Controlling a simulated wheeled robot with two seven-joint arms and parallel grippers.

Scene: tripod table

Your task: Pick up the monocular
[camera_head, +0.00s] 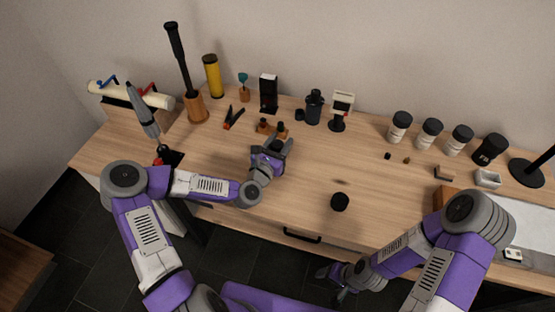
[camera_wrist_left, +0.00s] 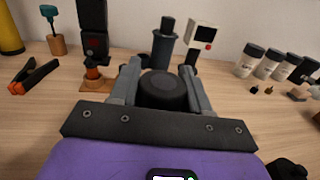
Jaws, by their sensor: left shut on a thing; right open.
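My left gripper (camera_head: 279,145) is over the middle of the table, with its fingers pointing to the back. In the left wrist view, it is shut on a short black cylinder with a rounded rim, which I take to be the monocular (camera_wrist_left: 163,90). The fingers press on its left and right sides. The gripper mostly hides it in the head view, and I cannot tell whether it touches the table. My right gripper (camera_head: 334,284) is open and empty, low in front of the table's front edge.
Behind the left gripper stand small wooden stands with dark knobs (camera_head: 272,129), a black box device (camera_head: 268,94), a dark flask-like object (camera_head: 314,106) and a white meter (camera_head: 342,106). A black round object (camera_head: 340,202) lies near the front edge. Several jars (camera_head: 430,132) stand right.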

